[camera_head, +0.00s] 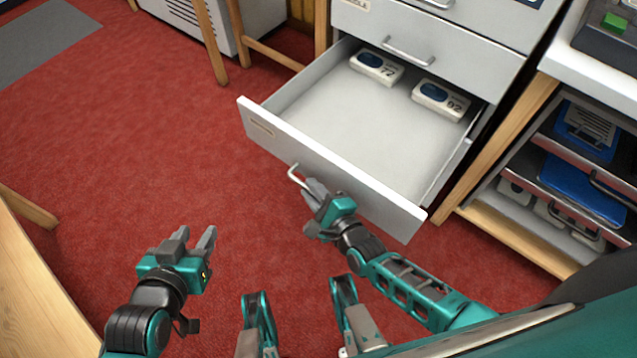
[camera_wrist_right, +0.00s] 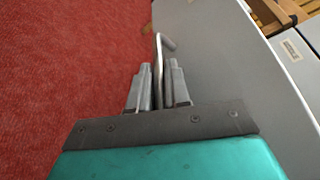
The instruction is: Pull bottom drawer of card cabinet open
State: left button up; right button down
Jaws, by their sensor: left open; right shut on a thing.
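The card cabinet (camera_head: 460,55) stands at the top of the head view. Its bottom drawer (camera_head: 330,165) is pulled far out, and two white packs with blue ovals (camera_head: 376,67) (camera_head: 440,100) lie at its back. My right gripper (camera_head: 309,187) is at the drawer front, shut on the drawer's handle (camera_head: 296,174). In the right wrist view the handle (camera_wrist_right: 160,62) runs between the two fingers (camera_wrist_right: 158,85), beside the grey drawer front (camera_wrist_right: 225,70). My left gripper (camera_head: 201,240) is open and empty above the red floor, left of the drawer and apart from it.
A shelf unit (camera_head: 510,215) with blue and white items stands right of the cabinet. Wooden legs (camera_head: 213,40) and a grey unit (camera_head: 240,15) are at the top left. A wooden table edge (camera_head: 35,290) is at lower left. The red floor (camera_head: 130,130) left of the drawer is clear.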

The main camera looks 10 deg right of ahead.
jog(key=shift+s+f, duration=0.1)
jog(key=c, duration=1.4)
grip_release()
jog(key=shift+c, duration=0.2)
jog(key=p+v, duration=0.2)
jog(key=v, duration=0.5)
jog(key=shift+s, duration=0.25)
